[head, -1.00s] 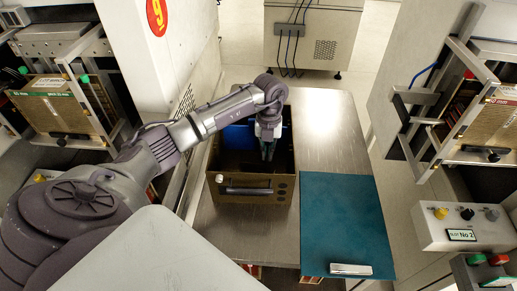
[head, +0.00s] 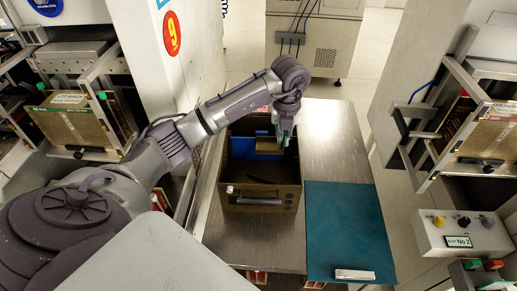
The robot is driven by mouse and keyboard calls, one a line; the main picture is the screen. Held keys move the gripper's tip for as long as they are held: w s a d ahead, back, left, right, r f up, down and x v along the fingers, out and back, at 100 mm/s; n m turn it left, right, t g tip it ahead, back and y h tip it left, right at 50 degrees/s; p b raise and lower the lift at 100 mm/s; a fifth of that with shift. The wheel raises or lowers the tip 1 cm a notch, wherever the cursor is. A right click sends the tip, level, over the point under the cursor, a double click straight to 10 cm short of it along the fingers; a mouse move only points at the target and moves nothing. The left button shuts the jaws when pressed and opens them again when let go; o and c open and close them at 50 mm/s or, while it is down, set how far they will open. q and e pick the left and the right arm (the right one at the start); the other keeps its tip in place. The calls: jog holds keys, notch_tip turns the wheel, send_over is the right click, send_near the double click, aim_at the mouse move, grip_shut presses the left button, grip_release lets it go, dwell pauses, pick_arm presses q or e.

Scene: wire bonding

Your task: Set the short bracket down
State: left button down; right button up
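A short silver bar-like piece (head: 354,274), which may be the short bracket, lies at the front edge of the teal mat (head: 345,225). My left gripper (head: 284,143) points down at the back right of the brown open box (head: 261,197), away from that piece. Its fingertips are small and dark here, so I cannot tell whether they are open or hold anything. Inside the box are a blue part (head: 242,147) and a tan part (head: 268,153) near the back wall, and a dark shape on the floor. My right gripper is not in view.
The box and mat are on a steel table (head: 329,140), bare behind the mat. Machines with framed racks stand at the left (head: 70,120) and right (head: 490,135). A control box with knobs (head: 462,236) is at the right.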

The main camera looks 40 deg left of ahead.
pick_arm(q)
jog(key=shift+s+d+f+t+p, duration=0.2)
jog(key=shift+d+f+t+p, duration=0.1)
jog(key=shift+f, duration=0.1)
jog(key=f, duration=0.8)
jog(key=shift+w+f, duration=0.3)
jog(key=shift+w, duration=0.05)
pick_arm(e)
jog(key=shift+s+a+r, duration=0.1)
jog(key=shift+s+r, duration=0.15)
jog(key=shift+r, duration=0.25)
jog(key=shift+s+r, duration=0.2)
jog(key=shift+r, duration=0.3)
pick_arm(q)
jog(key=shift+f, duration=0.6)
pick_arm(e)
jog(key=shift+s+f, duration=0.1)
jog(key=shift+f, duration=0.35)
pick_arm(q)
jog(key=c, duration=1.3)
grip_release()
